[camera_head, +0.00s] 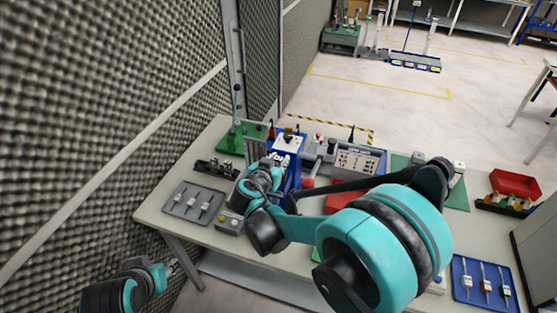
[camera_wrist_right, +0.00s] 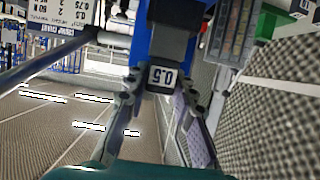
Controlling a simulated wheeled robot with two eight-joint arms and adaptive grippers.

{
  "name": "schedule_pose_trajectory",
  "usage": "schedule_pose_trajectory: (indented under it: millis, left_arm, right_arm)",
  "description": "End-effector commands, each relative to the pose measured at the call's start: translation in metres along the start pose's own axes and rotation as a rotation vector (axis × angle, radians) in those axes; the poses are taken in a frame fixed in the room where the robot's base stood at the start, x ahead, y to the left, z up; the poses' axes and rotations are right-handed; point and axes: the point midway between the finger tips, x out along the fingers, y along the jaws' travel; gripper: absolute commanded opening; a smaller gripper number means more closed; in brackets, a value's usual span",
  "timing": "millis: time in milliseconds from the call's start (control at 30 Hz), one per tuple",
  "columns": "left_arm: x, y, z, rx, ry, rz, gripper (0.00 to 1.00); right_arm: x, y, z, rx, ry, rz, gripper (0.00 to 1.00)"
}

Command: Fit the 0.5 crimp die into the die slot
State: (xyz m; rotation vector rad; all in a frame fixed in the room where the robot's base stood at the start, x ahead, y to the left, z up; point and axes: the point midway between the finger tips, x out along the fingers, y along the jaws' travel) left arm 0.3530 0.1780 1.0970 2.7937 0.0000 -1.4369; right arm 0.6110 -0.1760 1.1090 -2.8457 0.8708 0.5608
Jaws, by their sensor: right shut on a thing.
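The 0.5 crimp die (camera_wrist_right: 163,78), a dark block with a white "0.5" label, is between the fingers of my right gripper (camera_wrist_right: 160,95) in the right wrist view. That gripper is shut on it. The die is right at the blue press (camera_wrist_right: 145,38); a dark part is directly behind it, and I cannot tell how far it sits in the slot. In the head view the blue press (camera_head: 288,140) stands on the table, its front partly covered by my right wrist. The die slot is hidden. My left gripper (camera_head: 172,268) is low at the left, off the table; its fingers are too small to read.
A grey tray (camera_head: 174,206) with several white-labelled pieces lies at the table's left. A blue tray (camera_head: 463,292) with similar pieces is at the right. A control box (camera_head: 358,160) stands right of the press, a red bin (camera_head: 515,183) farther right. A foam wall (camera_head: 80,120) borders the left.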

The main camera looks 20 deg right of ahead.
Motion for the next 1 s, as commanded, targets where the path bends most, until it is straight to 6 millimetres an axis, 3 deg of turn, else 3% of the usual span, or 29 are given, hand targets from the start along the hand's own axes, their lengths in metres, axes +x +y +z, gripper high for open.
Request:
schedule_pose_trajectory:
  millis: [867, 900, 967, 1000]
  left_arm:
    - [0.017, 0.0, 0.012, 0.0, 0.0, 0.0, 0.41]
    - [0.017, 0.0, 0.012, 0.0, 0.0, 0.0, 0.41]
    - [0.016, 0.0, 0.011, 0.0, 0.0, 0.0, 0.41]
    - [0.016, 0.0, 0.011, 0.0, 0.0, 0.0, 0.41]
  right_arm:
    - [0.009, 0.0, 0.021, 0.0, 0.0, 0.0, 0.0]
    - [0.008, 0.0, 0.02, 0.0, 0.0, 0.0, 0.32]
    - [0.008, 0.0, 0.02, 0.0, 0.0, 0.0, 0.48]
    - [0.008, 0.0, 0.02, 0.0, 0.0, 0.0, 0.49]
